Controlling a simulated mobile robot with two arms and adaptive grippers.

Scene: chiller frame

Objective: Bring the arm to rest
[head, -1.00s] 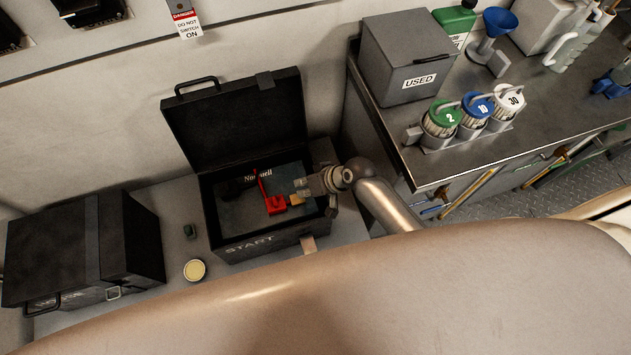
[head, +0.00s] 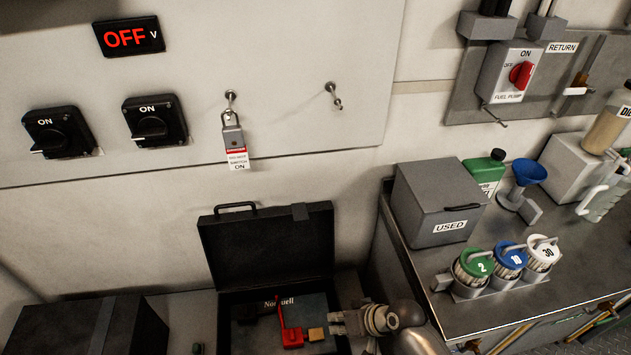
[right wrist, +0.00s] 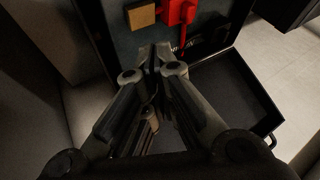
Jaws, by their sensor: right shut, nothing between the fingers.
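My right gripper (head: 345,323) is at the open black case (head: 265,248), at the right side of its lower part. In the right wrist view the gripper (right wrist: 155,50) has its fingers together with nothing between them. In the case a red device (head: 291,337) and a small tan block (head: 317,334) lie just left of the fingertips. The red device (right wrist: 178,13) and the tan block (right wrist: 141,16) also show beyond the fingertips in the right wrist view, apart from them. My left gripper is not seen.
A grey USED box (head: 436,203) and capped canisters (head: 505,262) stand on the bench at right. A second black case (head: 85,326) is at lower left. On the wall are two black switches (head: 155,120), a tagged padlock (head: 233,138) and a display reading OFF (head: 129,37).

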